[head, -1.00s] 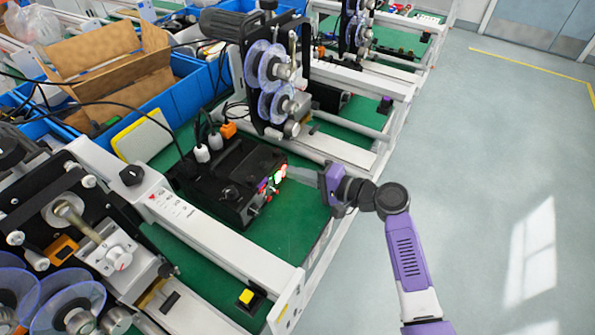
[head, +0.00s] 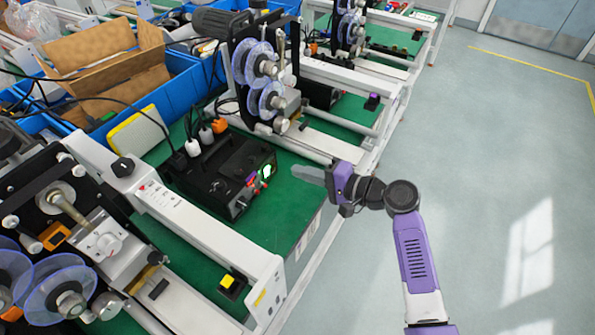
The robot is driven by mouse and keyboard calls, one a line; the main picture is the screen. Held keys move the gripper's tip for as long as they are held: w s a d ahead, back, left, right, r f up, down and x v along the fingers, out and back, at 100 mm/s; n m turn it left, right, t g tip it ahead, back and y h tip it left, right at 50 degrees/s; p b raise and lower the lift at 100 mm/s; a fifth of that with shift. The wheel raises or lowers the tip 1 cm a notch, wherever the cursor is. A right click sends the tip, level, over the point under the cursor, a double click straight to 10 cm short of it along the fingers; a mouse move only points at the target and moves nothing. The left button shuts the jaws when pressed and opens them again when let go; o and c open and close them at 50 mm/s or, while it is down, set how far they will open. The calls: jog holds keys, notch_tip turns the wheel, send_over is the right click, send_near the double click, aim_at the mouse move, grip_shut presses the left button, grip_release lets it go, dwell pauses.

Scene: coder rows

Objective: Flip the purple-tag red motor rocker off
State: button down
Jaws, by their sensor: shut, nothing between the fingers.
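The black control box (head: 225,172) sits on the green bench top. Its front panel faces right, towards my gripper. A small purple tag (head: 251,178) shows on the panel, with small red parts (head: 257,184) close by. A bright green-white lit part (head: 267,170) is at the panel's upper right. The rocker's position is too small to tell. My gripper (head: 297,171) is shut and empty, its pale fingers pointing left at the panel. A clear gap of green bench top lies between the fingertips and the box.
A reel machine (head: 262,75) stands behind the box, and another with blue reels (head: 60,285) is at the lower left. A white rail (head: 200,225) and a yellow button (head: 228,281) lie in front. The floor at right is clear.

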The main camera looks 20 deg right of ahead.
jog(key=r+v, duration=0.1)
jog(key=v, duration=0.6)
jog(key=shift+r+b, duration=0.3)
jog(key=shift+r, duration=0.2)
jog(key=shift+s+d, duration=0.1)
jog(key=shift+s, duration=0.05)
